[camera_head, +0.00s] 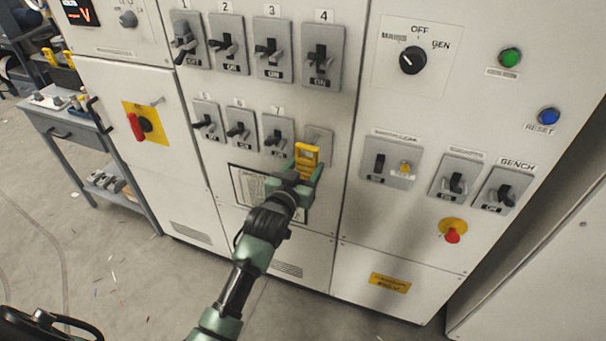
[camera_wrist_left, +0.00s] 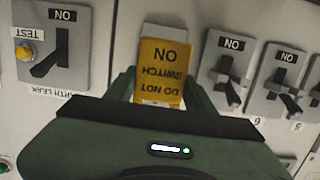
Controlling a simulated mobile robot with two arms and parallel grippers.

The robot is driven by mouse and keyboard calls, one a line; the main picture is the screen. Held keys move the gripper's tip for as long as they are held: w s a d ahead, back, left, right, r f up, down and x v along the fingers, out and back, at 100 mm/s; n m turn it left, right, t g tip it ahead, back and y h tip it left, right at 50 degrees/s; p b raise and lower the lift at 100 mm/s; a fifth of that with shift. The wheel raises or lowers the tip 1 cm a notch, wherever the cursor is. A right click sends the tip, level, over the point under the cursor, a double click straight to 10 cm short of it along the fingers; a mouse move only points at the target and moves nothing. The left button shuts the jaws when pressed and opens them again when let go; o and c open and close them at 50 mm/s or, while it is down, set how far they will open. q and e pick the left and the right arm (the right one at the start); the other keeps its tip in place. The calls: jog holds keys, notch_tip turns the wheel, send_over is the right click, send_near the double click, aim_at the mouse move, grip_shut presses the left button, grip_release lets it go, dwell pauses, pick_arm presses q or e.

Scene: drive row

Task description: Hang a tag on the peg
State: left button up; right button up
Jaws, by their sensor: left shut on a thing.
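My left gripper (camera_head: 306,165) is shut on a yellow tag (camera_head: 306,155), in front of the cabinet's lower switch row. In the left wrist view the tag (camera_wrist_left: 162,72) reads "DO NOT SWITCH ON", upside down, between the fingers. Behind it is a light plate (camera_head: 319,136), right of switch 7 (camera_head: 277,134); the tag and gripper hide its lower part. I cannot tell whether the tag touches the plate or whether a peg is there. A thin metal peg (camera_head: 158,100) sticks out beside the red handle (camera_head: 136,127) on the left cabinet door. My right gripper is not in view.
Switches with protruding levers surround the tag, such as switch 4 (camera_head: 321,58) above and the test-button switch (camera_head: 390,163) to the right. A grey bench (camera_head: 60,128) with yellow items stands at the left. The floor (camera_head: 110,265) in front is mostly clear.

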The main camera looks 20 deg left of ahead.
pick_arm(q)
jog(key=shift+w+f+b, duration=0.15)
jog(key=shift+w+b, duration=0.65)
jog(key=shift+w, duration=0.25)
jog(key=shift+w+f+b, duration=0.15)
jog(key=shift+w+b, duration=0.6)
jog(key=shift+w, duration=0.25)
jog(key=shift+w+d+f, duration=0.1)
jog(key=shift+w+f, duration=0.25)
jog(key=shift+w, duration=0.35)
jog(key=o, duration=1.4)
jog(key=shift+f, duration=0.1)
